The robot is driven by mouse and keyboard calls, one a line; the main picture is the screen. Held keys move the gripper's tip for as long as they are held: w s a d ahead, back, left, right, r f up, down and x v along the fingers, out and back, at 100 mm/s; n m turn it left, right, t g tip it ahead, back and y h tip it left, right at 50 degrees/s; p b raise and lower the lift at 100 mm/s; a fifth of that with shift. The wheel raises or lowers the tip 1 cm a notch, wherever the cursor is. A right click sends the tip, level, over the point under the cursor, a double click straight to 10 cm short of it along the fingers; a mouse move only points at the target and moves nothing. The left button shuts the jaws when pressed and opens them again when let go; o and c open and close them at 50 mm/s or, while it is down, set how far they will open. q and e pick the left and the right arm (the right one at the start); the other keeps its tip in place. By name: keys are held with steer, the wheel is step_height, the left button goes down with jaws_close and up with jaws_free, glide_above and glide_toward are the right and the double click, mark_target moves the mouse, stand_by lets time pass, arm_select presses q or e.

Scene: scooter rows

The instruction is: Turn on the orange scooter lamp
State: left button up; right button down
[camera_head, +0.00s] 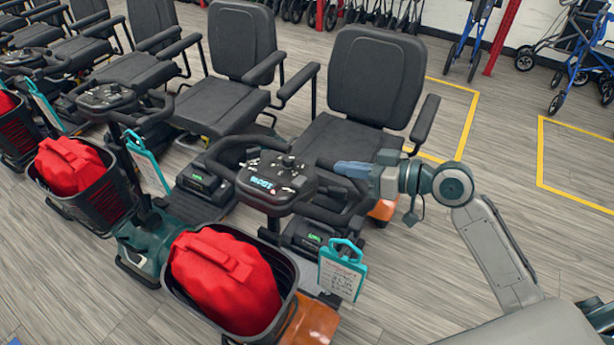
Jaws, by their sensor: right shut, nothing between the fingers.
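The orange scooter (312,322) stands at the front right of the row, with orange body parts at its front and below its seat. Its dark control console (275,180) sits on the tiller and carries a knob, several small light buttons and a small blue marking. I cannot tell which part is the lamp or its switch, or whether the lamp is lit. My right gripper (338,168) is shut and empty. It comes in from the right and points left, its tip a little right of the console, seemingly apart from it. My left gripper is not in view.
A black basket (288,314) with a red bag (226,281) is at the scooter's front. A teal-framed tag (342,269) hangs beside the tiller. The black seat (376,77) is behind my gripper. More scooters stand close on the left. Open floor (500,150) lies right.

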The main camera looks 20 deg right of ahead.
steer(key=x, duration=0.2)
steer(key=p, duration=0.3)
glide_above(307, 189)
steer(key=shift+w+d+f, duration=0.3)
steer(key=shift+w+f, duration=0.05)
steer(key=shift+f, duration=0.3)
steer(key=f, duration=0.3)
steer(key=shift+s+a+f, duration=0.2)
steer(key=shift+s+a, duration=0.05)
steer(key=shift+s, duration=0.1)
steer(key=shift+s+f, duration=0.1)
steer(key=shift+f, duration=0.2)
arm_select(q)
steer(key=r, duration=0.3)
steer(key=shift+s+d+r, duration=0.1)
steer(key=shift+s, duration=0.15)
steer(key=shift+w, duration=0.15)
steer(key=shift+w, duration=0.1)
arm_select(e)
steer(key=shift+f, duration=0.1)
